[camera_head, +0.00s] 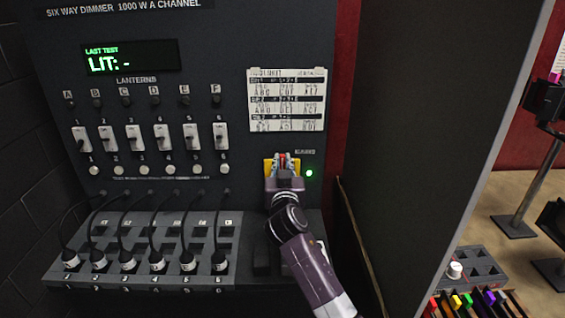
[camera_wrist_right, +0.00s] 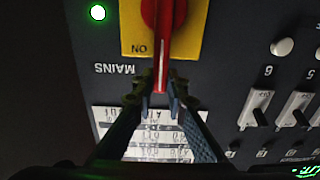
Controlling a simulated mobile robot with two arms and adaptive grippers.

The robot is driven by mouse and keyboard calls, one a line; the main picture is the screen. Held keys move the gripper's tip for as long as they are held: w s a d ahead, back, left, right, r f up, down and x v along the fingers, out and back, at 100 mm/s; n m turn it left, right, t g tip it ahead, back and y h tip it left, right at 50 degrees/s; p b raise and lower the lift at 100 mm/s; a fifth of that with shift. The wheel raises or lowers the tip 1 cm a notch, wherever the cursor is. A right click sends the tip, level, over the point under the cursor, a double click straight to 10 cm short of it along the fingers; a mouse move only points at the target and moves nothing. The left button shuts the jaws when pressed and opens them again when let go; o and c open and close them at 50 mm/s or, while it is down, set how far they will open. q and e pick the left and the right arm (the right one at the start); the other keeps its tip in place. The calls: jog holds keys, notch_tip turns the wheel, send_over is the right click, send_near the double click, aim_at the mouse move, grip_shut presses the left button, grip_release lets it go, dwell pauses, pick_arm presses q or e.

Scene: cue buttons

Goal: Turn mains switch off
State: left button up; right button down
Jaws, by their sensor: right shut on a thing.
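The mains switch is a red handle (camera_wrist_right: 163,45) on a yellow plate (camera_wrist_right: 193,34), under the MAINS label on the dimmer panel. In the head view the yellow plate (camera_head: 296,166) shows around my right gripper (camera_head: 283,159), which hides most of the handle. In the right wrist view, which is upside down, the handle stands in line with the fingers, beside the ON mark. My right gripper (camera_wrist_right: 161,92) is shut on the handle's end. A green lamp (camera_head: 309,173) beside the switch is lit. My left gripper is not in view.
The display (camera_head: 130,60) reads "LIT: -". A row of white rocker switches (camera_head: 134,138) and a plug shelf with several black cables (camera_head: 128,258) lie to the left. A printed chart (camera_head: 287,100) hangs above the switch. A dark upright panel (camera_head: 420,150) stands close on the right.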

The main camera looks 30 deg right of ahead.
jog(key=shift+a, duration=0.1)
dwell(0.3)
jog(key=a+n, duration=0.1)
jog(key=w+a+n, duration=0.1)
jog(key=n, duration=0.1)
jog(key=w+a+f+n+b, duration=0.1)
jog(key=n, duration=0.2)
jog(key=a+f+n, duration=0.1)
jog(key=n, duration=0.1)
jog(key=w+a+f+n+b, duration=0.1)
jog(key=shift+w+n, duration=0.1)
jog(key=shift+n, duration=0.3)
jog(key=f+n, duration=0.1)
jog(key=a+f+n, duration=0.1)
jog(key=n, duration=0.2)
jog(key=shift+w+a+f+b, duration=0.2)
jog(key=shift+w+f+b, duration=0.15)
jog(key=shift+w+f, duration=0.05)
jog(key=shift+w+a+f+n, duration=0.1)
jog(key=shift+f+n, duration=0.55)
jog(key=shift+n, duration=0.45)
jog(key=shift+a+f+n, duration=0.1)
jog(key=shift+f+n, duration=0.55)
jog(key=shift+n, duration=0.45)
jog(key=shift+f, duration=0.1)
jog(key=c, duration=1.9)
grip_release()
jog(key=shift+c, duration=0.2)
